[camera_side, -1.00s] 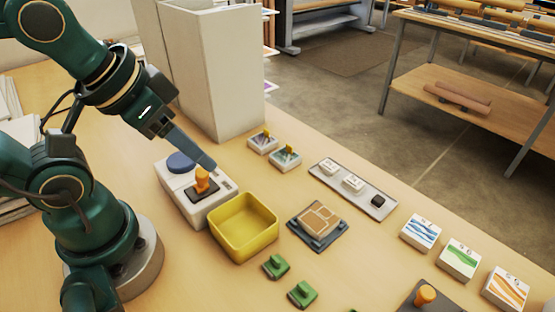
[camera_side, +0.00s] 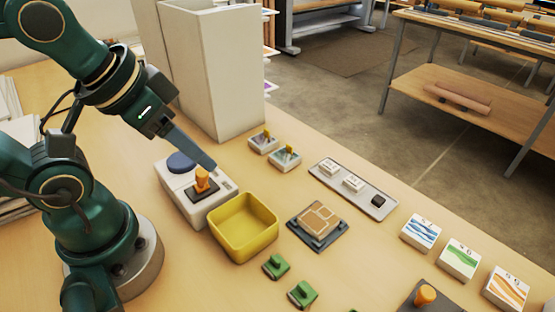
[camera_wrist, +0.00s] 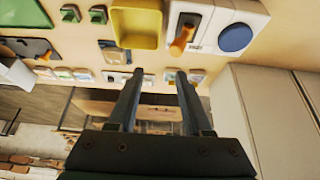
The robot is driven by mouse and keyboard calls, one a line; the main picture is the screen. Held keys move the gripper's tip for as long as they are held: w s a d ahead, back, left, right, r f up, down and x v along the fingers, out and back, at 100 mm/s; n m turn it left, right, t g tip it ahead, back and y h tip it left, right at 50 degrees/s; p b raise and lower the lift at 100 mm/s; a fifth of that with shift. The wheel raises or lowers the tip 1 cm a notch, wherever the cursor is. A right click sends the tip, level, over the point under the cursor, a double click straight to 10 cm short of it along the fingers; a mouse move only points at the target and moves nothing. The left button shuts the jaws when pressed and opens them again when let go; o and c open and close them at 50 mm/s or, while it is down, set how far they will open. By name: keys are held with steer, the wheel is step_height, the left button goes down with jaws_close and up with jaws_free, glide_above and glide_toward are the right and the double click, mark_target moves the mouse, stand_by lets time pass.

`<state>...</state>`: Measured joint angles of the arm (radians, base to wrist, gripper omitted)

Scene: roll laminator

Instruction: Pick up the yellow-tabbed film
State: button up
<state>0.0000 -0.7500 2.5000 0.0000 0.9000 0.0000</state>
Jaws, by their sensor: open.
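I cannot tell from the tabs which one is meant. In the wrist view, small pads show near the right fingertip, one at the tip (camera_wrist: 170,77) and another right of it (camera_wrist: 196,77). My gripper (camera_side: 212,165) is open and empty, pointing down over the white device, left of the pads. Its two fingers are spread in the wrist view (camera_wrist: 160,76), with nothing between them.
The white device (camera_side: 173,197) has an orange handle (camera_side: 202,180) and a blue knob (camera_side: 181,162). The yellow bin (camera_side: 243,250) is beside it. A tall pale box (camera_side: 215,75) stands behind. A grey tray (camera_side: 377,203) and a brown-topped block (camera_side: 318,219) lie to the right.

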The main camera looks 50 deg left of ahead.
steer(key=shift+o, duration=0.3)
steer(key=shift+o, duration=0.5)
steer(key=w+r+t, duration=0.2)
steer(key=w+r, duration=0.1)
steer(key=w, duration=0.2)
steer(key=g, duration=0.3)
glide_above(289, 148)
steer(key=s, duration=0.2)
steer(key=f, duration=1.1)
steer(key=shift+s, duration=0.2)
steer(key=shift+f, duration=0.7)
steer(key=shift+x, duration=2.15)
